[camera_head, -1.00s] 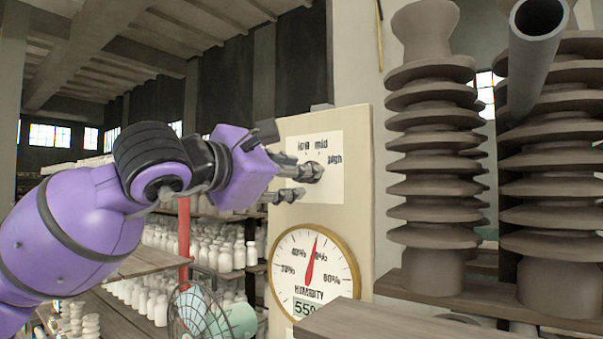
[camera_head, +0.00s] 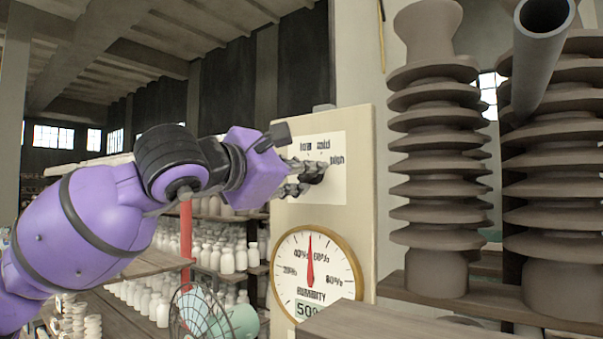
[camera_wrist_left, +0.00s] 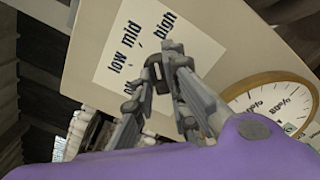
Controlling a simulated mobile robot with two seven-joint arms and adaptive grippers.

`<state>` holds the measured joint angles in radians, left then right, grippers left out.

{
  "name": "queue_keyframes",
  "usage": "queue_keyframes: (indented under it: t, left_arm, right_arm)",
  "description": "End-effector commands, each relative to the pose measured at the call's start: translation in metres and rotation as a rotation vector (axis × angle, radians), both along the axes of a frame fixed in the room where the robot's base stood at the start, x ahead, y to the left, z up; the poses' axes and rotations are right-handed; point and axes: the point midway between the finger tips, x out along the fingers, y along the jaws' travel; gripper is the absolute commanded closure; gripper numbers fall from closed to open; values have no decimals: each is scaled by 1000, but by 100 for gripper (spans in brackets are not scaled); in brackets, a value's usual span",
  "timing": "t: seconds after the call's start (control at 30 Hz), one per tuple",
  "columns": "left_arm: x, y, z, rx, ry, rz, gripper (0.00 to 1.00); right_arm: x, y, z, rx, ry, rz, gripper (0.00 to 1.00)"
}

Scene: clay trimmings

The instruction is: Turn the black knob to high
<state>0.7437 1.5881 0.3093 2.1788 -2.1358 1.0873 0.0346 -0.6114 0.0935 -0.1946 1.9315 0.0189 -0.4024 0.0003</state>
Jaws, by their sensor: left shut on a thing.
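The black knob (camera_wrist_left: 155,70) sits on a white label sheet (camera_wrist_left: 112,66) printed with low, mid and high; another word beside the knob is partly hidden. My left gripper (camera_wrist_left: 161,76) is shut on the knob, a finger on either side of it. In the head view my left gripper (camera_head: 311,176) reaches the panel (camera_head: 350,215) from the left, and its fingers mostly hide the knob. I cannot tell which word the knob points to. My right gripper is not in view.
A round humidity gauge (camera_head: 290,285) is on the panel below the label, its needle near upright. Stacked brown ribbed insulators (camera_head: 436,160) stand to the right. A wire fan (camera_head: 200,318) and shelves of white bottles (camera_head: 228,262) are below my arm.

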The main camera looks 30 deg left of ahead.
Motion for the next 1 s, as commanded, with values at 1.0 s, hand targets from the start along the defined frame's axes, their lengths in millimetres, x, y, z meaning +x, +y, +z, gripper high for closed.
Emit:
queue_keyframes:
  t: [1.0]
  left_arm:
    - [0, 0, -1, 376, -28, 0, 68]
  right_arm:
    - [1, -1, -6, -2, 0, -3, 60]
